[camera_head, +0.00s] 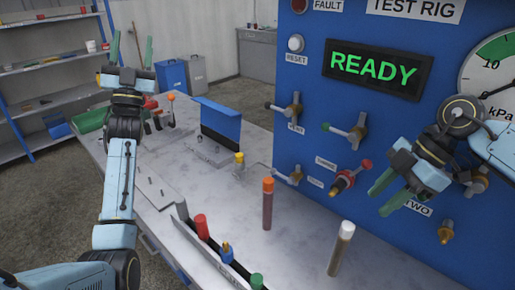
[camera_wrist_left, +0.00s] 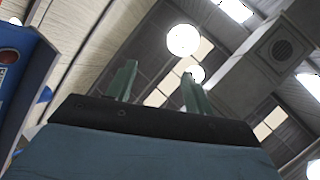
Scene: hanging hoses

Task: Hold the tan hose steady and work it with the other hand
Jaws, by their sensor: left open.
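I cannot make out a clear tan hose in either view. A tube with a pale cream top (camera_head: 340,248) stands upright at the front right of the bench, and a tube with an orange top (camera_head: 268,203) stands left of it. My left gripper (camera_head: 132,50) is open and empty, pointing up at the far left, well away from both tubes. Its two green fingers also show apart in the left wrist view (camera_wrist_left: 160,88), with only ceiling beyond. My right gripper (camera_head: 376,204) is open in front of the blue panel, above and right of the cream-topped tube.
The blue test rig panel (camera_head: 300,115) with valves, a gauge (camera_head: 494,75) and a READY display (camera_head: 375,69) rises at the right. A rack with red, blue and green tops (camera_head: 226,262) is at the bench front.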

